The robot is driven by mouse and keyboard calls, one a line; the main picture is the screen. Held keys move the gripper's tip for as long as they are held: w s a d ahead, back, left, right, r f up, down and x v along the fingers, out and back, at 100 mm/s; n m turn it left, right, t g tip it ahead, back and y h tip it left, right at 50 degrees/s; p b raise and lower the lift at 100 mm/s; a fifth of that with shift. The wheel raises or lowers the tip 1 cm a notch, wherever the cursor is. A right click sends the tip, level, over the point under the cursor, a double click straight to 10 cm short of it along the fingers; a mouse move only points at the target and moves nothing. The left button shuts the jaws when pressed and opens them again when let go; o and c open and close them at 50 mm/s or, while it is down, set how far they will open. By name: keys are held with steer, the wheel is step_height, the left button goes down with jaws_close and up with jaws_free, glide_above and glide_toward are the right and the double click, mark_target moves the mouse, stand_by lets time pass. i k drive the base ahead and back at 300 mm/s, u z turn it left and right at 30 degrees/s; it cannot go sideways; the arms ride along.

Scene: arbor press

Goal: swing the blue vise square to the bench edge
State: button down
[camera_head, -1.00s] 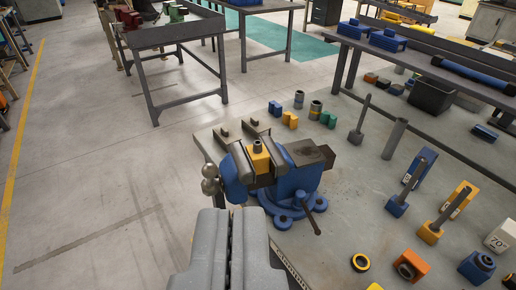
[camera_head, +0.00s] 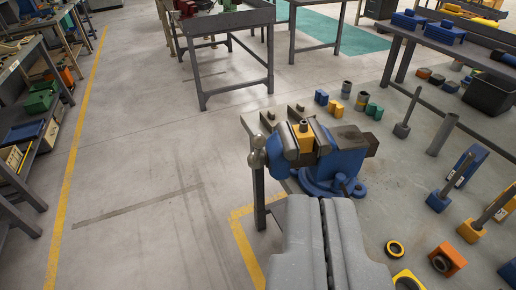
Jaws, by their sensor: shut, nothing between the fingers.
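The blue vise (camera_head: 343,162) stands on a round blue swivel base on the grey-green bench (camera_head: 400,190), near its left edge. Its jaws hold a yellow block (camera_head: 303,140) with a dark round top. Its screw end and ball-ended handle (camera_head: 257,158) reach out at the left bench edge. The vise looks turned at an angle to that edge, but I cannot tell exactly how far. My gripper (camera_head: 322,200) is shut and empty, in front of the vise in the picture. It hides part of the bench; I cannot tell whether it touches the vise base.
Small coloured blocks (camera_head: 333,107) and grey cylinders stand behind the vise. Upright tools (camera_head: 443,134) and an orange block (camera_head: 447,260) are at the right. Open floor (camera_head: 150,200) is at the left.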

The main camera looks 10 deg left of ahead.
mark_target(342, 149)
steer(key=k, duration=1.1)
steer(key=u, duration=0.5)
steer(key=i, duration=2.3)
steer(key=z, duration=0.65)
